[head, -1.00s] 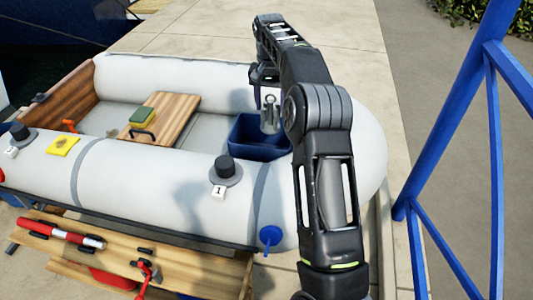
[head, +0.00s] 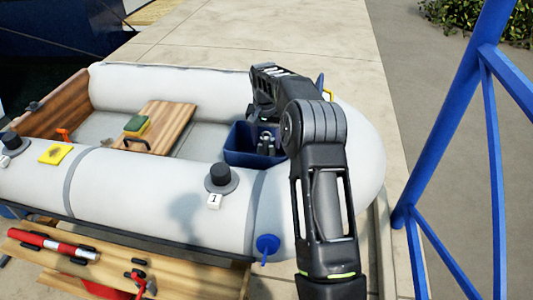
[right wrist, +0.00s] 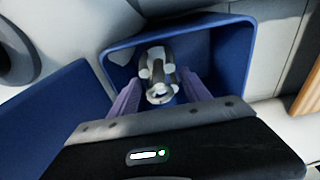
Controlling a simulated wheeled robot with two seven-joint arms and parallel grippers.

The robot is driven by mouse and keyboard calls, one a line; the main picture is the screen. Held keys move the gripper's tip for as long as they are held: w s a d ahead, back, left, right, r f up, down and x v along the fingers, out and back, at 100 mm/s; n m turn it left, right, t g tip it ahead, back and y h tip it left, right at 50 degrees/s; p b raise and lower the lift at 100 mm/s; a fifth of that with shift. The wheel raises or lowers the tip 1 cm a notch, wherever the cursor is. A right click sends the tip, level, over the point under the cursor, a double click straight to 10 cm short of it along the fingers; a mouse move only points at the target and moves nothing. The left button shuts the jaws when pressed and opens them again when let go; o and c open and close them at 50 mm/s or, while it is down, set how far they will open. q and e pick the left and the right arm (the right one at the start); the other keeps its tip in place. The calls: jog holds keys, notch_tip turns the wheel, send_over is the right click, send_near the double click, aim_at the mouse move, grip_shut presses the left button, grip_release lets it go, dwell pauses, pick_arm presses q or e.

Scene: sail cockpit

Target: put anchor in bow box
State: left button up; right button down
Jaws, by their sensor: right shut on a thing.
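The blue bow box (head: 238,158) sits inside the grey inflatable boat at its right end. It is open at the top, and its rim (right wrist: 190,22) fills the middle of the right wrist view. The grey metal anchor (head: 267,144) is inside the box opening, and it also shows in the right wrist view (right wrist: 155,68). My right gripper (right wrist: 158,95) is shut on the anchor's ring end, with its purple fingers on either side. In the head view the arm hides most of the gripper. Whether the anchor touches the box floor cannot be told. My left gripper is not in view.
The boat's grey tube (head: 130,200) surrounds the box. A wooden bench (head: 110,265) holds a red and white cylinder (head: 45,243). A blue frame (head: 450,110) stands at right.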

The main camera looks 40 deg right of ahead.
aim_at(266, 153)
jog(key=shift+f+b, duration=0.3)
jog(key=shift+f, duration=2.55)
jog(key=shift+f, duration=0.1)
jog(key=c, duration=0.5)
grip_release()
jog(key=shift+f, duration=0.1)
jog(key=r, duration=0.4)
jog(key=r+p, duration=0.1)
jog(key=r, duration=0.3)
jog(key=s+a+r, duration=0.1)
jog(key=r, duration=0.3)
jog(key=shift+r, duration=0.1)
